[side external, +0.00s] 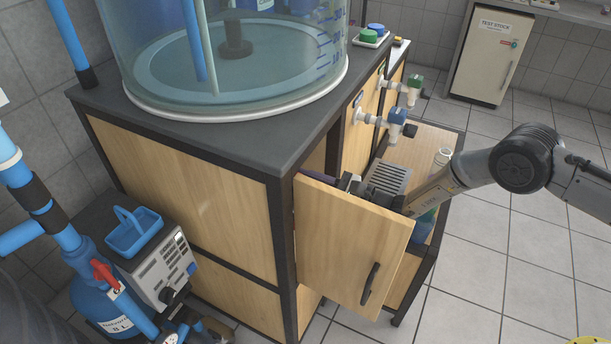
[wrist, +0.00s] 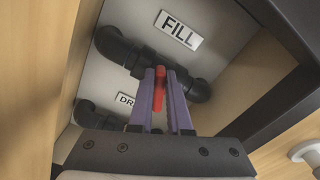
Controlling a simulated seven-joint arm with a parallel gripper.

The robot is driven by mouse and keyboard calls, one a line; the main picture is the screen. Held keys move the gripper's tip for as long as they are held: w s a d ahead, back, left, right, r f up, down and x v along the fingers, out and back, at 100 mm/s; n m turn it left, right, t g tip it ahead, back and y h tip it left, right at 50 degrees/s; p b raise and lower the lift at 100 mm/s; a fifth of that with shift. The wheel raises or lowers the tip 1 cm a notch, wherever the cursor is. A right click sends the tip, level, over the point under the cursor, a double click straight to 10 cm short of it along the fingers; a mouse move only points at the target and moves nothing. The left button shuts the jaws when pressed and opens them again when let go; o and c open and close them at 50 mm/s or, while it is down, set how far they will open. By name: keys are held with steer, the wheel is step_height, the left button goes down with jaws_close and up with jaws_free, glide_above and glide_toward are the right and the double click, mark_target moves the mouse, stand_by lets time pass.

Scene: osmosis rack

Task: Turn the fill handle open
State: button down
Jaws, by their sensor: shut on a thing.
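The red fill handle (wrist: 158,86) sits on a black pipe below the white FILL label (wrist: 180,31) in the wrist view. It runs roughly up and down the picture, at an angle to the slanting pipe. The purple fingers of my gripper (wrist: 166,74) are shut on it, one on each side, and hide part of it and the valve body. In the side external view my gripper (side external: 346,182) reaches into the cabinet behind its open wooden door (side external: 340,245). The handle is hidden there.
A DRAIN label (wrist: 126,99), partly covered, and lower black pipe (wrist: 86,112) are close to my fingers. A dark cabinet frame (wrist: 285,30) borders the opening. Taps (side external: 395,122) stick out from the cabinet side near my arm. A large clear tank (side external: 230,60) stands on top.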

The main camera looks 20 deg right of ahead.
steer(key=shift+s+a+f+n, duration=0.1)
steer(key=shift+n, duration=1.1)
steer(key=c, duration=0.9)
jaws_free()
steer(key=shift+o, duration=0.2)
steer(key=v, duration=1.4)
